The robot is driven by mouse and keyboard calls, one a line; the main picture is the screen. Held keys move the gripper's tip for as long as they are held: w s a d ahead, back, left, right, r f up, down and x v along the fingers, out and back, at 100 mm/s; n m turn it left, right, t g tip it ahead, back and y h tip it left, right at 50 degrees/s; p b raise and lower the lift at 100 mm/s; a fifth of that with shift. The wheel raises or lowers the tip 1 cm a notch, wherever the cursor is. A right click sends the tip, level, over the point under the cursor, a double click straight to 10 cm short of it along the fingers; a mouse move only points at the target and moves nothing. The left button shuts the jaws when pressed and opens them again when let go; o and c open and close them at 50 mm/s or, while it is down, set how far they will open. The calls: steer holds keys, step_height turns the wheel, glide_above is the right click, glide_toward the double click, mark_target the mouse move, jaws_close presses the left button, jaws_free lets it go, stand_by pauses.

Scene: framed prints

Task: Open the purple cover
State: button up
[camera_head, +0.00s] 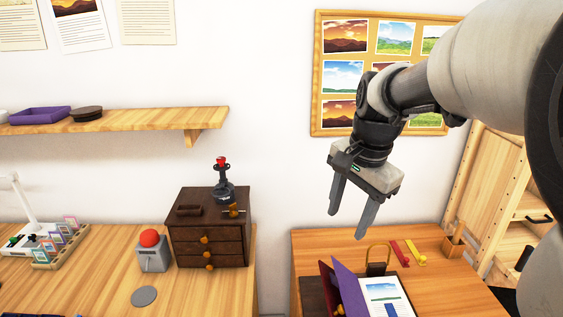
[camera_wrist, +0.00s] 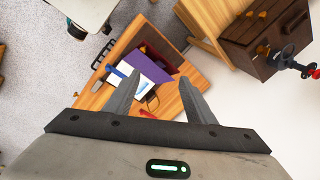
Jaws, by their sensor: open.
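The purple cover (camera_head: 349,286) stands tilted on the right-hand desk, at the bottom of the head view. A white sheet with a landscape print (camera_head: 384,296) lies to its right, and a dark red panel (camera_head: 327,285) stands to its left. In the wrist view the purple cover (camera_wrist: 160,64) shows beyond the fingers, beside the white print (camera_wrist: 145,80). My gripper (camera_head: 350,222) is open and empty, pointing down above the desk and apart from the cover. Both fingers (camera_wrist: 160,84) also show in the wrist view. The cover's lower edge is out of frame.
A brass loop (camera_head: 378,253) stands behind the print, with red (camera_head: 400,252) and yellow (camera_head: 416,252) items nearby. A dark drawer box (camera_head: 208,230), a red button (camera_head: 149,240) and a grey disc (camera_head: 144,296) are on the left desk. A gap separates the desks.

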mark_target(332, 277)
steer(key=w+d+f+m+g+b, duration=0.2)
steer(key=w+f+m, duration=0.5)
steer(key=w+f, duration=0.35)
steer(key=shift+h, duration=0.3)
steer(key=f, duration=0.6)
steer(key=f+b, duration=0.1)
steer(key=f, duration=1.1)
steer(key=shift+s+a+f+b, duration=0.1)
steer(key=shift+a+f+b, duration=0.05)
steer(key=shift+a+b, duration=0.15)
